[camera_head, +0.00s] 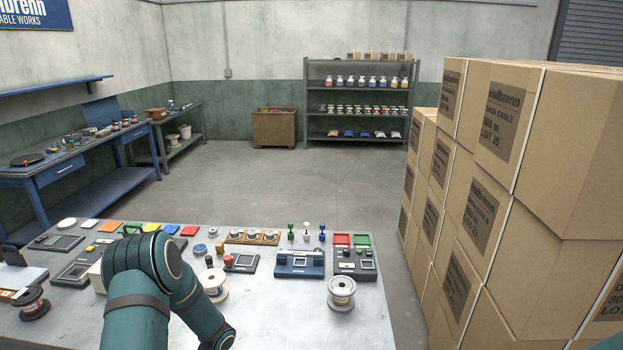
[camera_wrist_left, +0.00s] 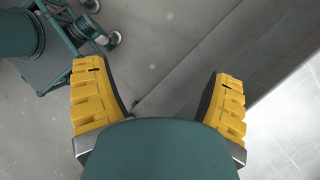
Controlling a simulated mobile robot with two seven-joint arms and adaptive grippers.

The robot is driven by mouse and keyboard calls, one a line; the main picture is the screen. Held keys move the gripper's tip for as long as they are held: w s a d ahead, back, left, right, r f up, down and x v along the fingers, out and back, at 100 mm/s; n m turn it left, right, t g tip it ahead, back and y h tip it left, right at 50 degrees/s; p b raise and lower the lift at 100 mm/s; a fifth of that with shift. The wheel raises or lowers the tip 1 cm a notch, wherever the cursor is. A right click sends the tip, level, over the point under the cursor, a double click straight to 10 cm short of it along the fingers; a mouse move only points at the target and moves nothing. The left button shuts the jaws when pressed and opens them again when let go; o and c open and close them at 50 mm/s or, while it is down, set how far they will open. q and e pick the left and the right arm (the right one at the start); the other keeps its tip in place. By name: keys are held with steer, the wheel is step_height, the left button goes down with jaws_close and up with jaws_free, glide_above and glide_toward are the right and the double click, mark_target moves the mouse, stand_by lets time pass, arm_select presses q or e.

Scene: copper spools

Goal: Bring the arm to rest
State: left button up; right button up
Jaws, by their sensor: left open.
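My left arm (camera_head: 140,290) rises into the head view at the bottom left, bends over the front of the metal table (camera_head: 275,320) and drops back down out of frame. Its gripper is not visible there. In the left wrist view my left gripper (camera_wrist_left: 160,78) has its two yellow fingers wide apart with nothing between them. It points down at bare grey floor (camera_wrist_left: 180,35), beside the pale table edge (camera_wrist_left: 290,120) on the right. My right gripper is not in view.
Copper spools (camera_head: 341,293) and several small devices stand on the table near my arm. A white-flanged spool (camera_head: 216,284) is partly hidden behind the arm. Tall stacked cartons (camera_head: 545,190) close off the right side. My wheeled base (camera_wrist_left: 75,65) shows at upper left in the wrist view.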

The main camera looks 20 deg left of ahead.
arm_select(q)
steer(key=s+d+n+t+h, duration=0.15)
steer(key=s+d+n, duration=0.25)
steer(key=d, duration=0.6)
steer(key=s+d+n+t+h, duration=0.1)
steer(key=s+d+n+h, duration=0.25)
steer(key=d, duration=0.55)
steer(key=s+d+n+t+h, duration=0.1)
steer(key=s+d+n+t, duration=0.2)
steer(key=d, duration=0.7)
steer(key=w+d+f+b, duration=0.1)
steer(key=w+f+b, duration=0.4)
steer(key=b, duration=0.5)
steer(key=shift+w+d+f, duration=0.4)
steer(key=shift+w, duration=0.25)
steer(key=shift+t, duration=0.25)
